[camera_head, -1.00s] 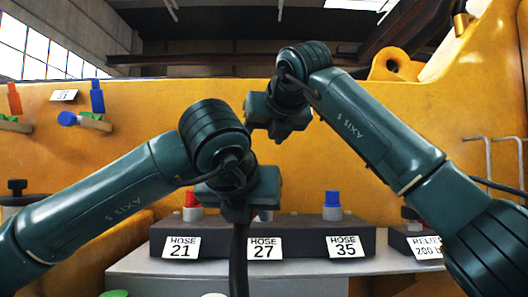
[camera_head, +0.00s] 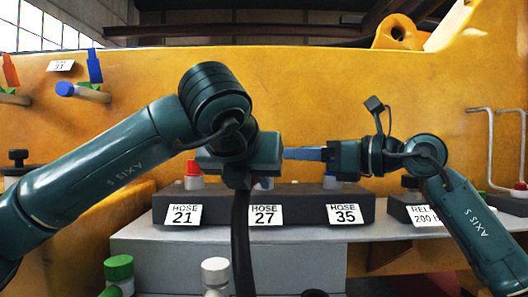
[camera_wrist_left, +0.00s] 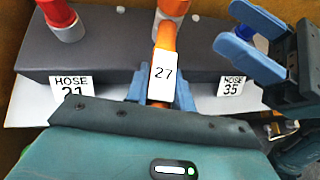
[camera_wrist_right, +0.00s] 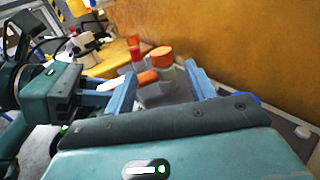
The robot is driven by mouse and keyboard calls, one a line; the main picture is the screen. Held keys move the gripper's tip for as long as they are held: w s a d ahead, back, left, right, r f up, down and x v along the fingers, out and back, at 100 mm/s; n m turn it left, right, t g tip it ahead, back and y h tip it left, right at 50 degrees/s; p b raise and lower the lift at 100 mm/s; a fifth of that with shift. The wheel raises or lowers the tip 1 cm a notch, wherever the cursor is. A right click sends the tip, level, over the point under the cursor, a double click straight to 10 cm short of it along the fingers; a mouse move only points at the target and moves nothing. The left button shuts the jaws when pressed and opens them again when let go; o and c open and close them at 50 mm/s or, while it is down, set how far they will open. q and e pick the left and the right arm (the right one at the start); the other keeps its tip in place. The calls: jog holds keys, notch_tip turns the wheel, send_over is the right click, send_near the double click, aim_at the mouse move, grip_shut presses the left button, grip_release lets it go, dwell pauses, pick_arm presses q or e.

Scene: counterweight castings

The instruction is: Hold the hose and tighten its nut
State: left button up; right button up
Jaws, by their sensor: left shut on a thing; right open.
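My left gripper (camera_head: 240,160) is shut on the hose, just in front of the middle of the dark port block. The black hose (camera_head: 240,245) hangs below it. In the left wrist view the hose end has a white 27 tag (camera_wrist_left: 162,78) and an orange fitting (camera_wrist_left: 165,38) pointing at the middle port (camera_wrist_left: 173,7); I cannot tell whether they touch. My right gripper (camera_head: 303,154) is open and empty to the right, fingers pointing left toward the hose. In the right wrist view the orange fitting (camera_wrist_right: 148,76) and orange-topped port (camera_wrist_right: 161,54) show between its fingers (camera_wrist_right: 160,86).
The port block (camera_head: 300,202) carries labels HOSE 21, 27 and 35, with a red-capped port (camera_head: 193,170) at left. A relief block (camera_head: 398,208) stands to its right on the grey shelf (camera_head: 135,243). A yellow wall (camera_head: 330,95) rises behind.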

jog(key=x, duration=0.9)
jog(key=shift+a, duration=0.1)
jog(key=shift+r, duration=0.1)
jog(key=shift+c, duration=0.3)
